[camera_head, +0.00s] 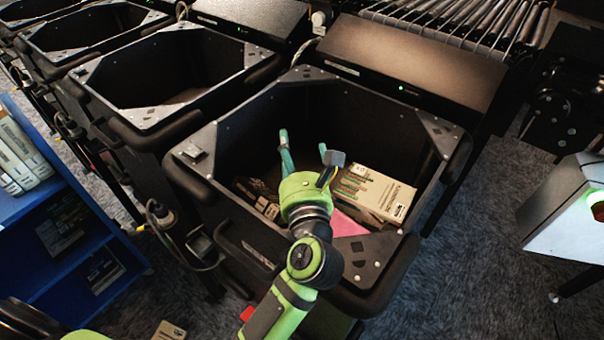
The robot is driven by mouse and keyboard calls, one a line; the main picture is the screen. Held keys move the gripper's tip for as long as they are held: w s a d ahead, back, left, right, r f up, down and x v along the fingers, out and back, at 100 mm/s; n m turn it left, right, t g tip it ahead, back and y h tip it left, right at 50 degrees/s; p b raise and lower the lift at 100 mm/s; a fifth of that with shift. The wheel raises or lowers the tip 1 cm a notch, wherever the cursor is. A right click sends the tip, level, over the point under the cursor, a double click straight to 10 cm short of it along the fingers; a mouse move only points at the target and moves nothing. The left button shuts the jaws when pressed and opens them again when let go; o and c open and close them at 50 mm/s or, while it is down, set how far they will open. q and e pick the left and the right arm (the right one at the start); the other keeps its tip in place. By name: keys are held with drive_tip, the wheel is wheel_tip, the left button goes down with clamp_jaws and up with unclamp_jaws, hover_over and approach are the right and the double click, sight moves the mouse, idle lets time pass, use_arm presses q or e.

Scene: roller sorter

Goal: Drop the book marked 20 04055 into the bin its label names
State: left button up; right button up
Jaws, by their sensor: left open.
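My left gripper (303,143) is open, with its teal fingers spread and pointing into the nearest black bin (440,120). Nothing shows between its fingers. A cream book (378,192) with a small printed label lies in this bin, just right of the gripper. Darker brown books (258,200) lie in the bin to the left of the gripper, partly hidden by it. A pink item (346,226) lies at the bin's near side. No label can be read at this size, so I cannot tell which book is 20 04055. My right gripper is not in view.
More black bins (150,122) stand in a row to the upper left. A roller conveyor (470,22) runs behind. A blue shelf (45,215) with several books is at left. Carpet (450,290) is clear at lower right.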

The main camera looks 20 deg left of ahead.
use_arm(q)
drive_tip(key=v, duration=1)
drive_tip(key=shift+s+r, duration=0.15)
drive_tip(key=shift+s, duration=0.1)
idle(0.6)
